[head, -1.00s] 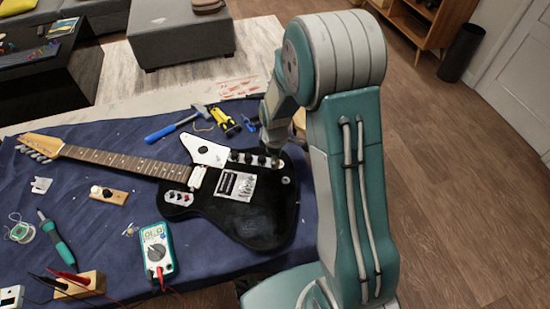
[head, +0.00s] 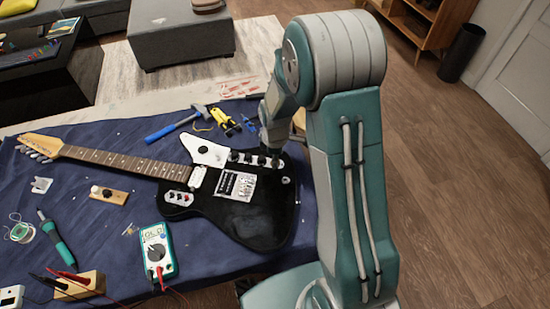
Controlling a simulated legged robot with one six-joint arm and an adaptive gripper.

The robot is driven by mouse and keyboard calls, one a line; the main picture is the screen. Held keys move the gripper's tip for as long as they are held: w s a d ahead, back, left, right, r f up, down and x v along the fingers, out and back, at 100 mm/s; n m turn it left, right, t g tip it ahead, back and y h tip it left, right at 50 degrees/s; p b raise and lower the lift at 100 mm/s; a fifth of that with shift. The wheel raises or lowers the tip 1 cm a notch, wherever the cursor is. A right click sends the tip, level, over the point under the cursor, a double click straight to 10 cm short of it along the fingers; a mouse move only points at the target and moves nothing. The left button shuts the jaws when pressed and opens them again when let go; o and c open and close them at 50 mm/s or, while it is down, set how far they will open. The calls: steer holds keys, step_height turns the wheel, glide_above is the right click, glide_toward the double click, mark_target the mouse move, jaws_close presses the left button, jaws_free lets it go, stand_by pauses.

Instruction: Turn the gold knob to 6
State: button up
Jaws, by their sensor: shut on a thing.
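The black electric guitar (head: 262,222) lies on the blue cloth with its neck to the left. A row of small dark knobs (head: 247,158) sits on a light control plate by the white pickguard (head: 207,152). My gripper (head: 271,152) points down at the right end of this row and is shut on a knob there. The fingertips are small and dark, and they and the arm partly hide that end. I cannot make out a gold colour or any number marks on the knobs.
A blue hammer (head: 172,127), yellow pliers (head: 222,119) and blue tool lie behind the guitar. In front are a multimeter (head: 157,250), soldering iron (head: 57,240), solder spool (head: 21,232) and a wooden block with a knob (head: 109,194).

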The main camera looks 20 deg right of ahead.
steer(key=shift+m, duration=0.6)
steer(key=shift+m, duration=1.2)
steer(key=shift+m, duration=1.2)
steer(key=shift+m, duration=0.9)
steer(key=o, duration=0.4)
